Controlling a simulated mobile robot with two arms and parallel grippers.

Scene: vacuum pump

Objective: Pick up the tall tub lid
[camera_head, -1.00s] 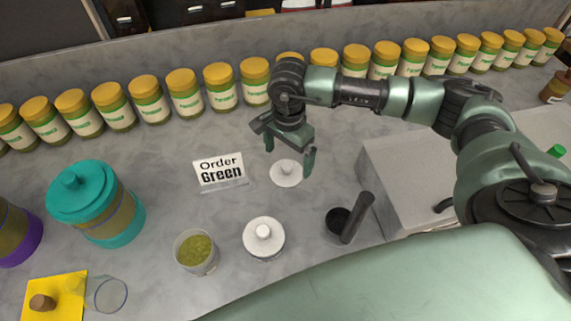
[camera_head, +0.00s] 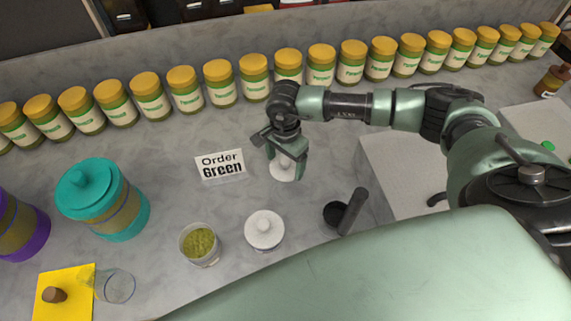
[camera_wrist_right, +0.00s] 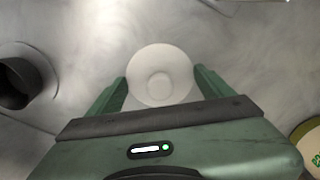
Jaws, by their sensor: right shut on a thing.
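The white round lid (camera_head: 284,171) with a small knob lies at the counter's middle, right of the order sign, partly hidden by my gripper in the head view. My right gripper (camera_head: 286,168) is shut on this lid. In the right wrist view the lid (camera_wrist_right: 160,75) sits between the two green fingers of the gripper (camera_wrist_right: 161,84), one at each side of its rim. I cannot tell whether it is clear of the counter. An open clear tub (camera_head: 200,244) with green contents stands nearer the front. My left gripper is not in view.
A white-lidded tub (camera_head: 264,230) stands in front of the gripper. A dark mortar with a pestle (camera_head: 350,213) is to its right. The order sign (camera_head: 220,164) is left. A row of yellow-capped jars (camera_head: 218,83) lines the back. A teal canister (camera_head: 103,203) stands left.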

